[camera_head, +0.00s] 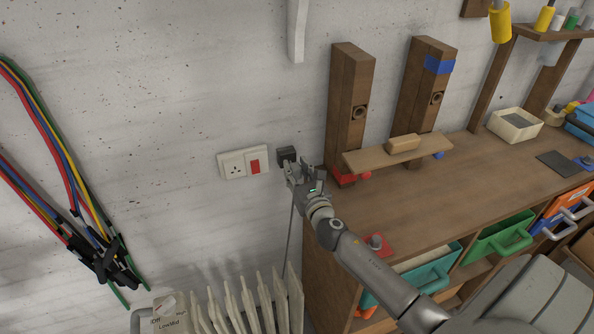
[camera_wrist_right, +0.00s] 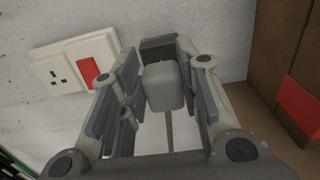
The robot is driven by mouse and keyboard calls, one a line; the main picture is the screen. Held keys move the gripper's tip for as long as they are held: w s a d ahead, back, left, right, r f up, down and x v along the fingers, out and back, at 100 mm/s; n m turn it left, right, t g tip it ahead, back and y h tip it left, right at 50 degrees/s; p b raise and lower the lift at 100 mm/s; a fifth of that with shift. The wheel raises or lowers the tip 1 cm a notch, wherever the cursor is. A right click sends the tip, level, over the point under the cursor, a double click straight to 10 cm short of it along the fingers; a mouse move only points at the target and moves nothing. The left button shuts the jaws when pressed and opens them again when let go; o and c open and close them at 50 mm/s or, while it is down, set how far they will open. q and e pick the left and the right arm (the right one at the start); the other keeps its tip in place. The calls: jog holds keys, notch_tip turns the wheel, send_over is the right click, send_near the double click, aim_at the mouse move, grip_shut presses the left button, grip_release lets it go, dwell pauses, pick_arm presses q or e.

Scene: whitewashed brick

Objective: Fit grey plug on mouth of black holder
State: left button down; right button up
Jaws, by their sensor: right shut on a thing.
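The black holder (camera_head: 286,153) is a small dark block on the wall, just right of the white socket. It also shows in the right wrist view (camera_wrist_right: 158,47), beyond my fingers. My right gripper (camera_head: 301,172) is just in front of and below the holder. It is shut on the grey plug (camera_wrist_right: 164,86), a rounded grey block between the fingers in the right wrist view. A thin grey cable (camera_head: 291,225) hangs down from the plug. The plug overlaps the holder in that view; I cannot tell whether they touch. The holder's mouth is hidden. My left gripper is not in view.
A white socket with a red switch (camera_head: 255,166) is left of the holder. A wooden workbench (camera_head: 450,185) stands close on the right, with upright posts (camera_head: 347,100). A white radiator (camera_head: 262,300) is below. Coloured cables (camera_head: 60,170) hang at the left.

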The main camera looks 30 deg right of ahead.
aim_at(297, 170)
jog(key=shift+x, duration=1.4)
jog(key=shift+w, duration=0.25)
jog(key=o, duration=1.1)
jog(key=shift+s, duration=0.1)
jog(key=v, duration=1.2)
jog(key=shift+d, duration=0.1)
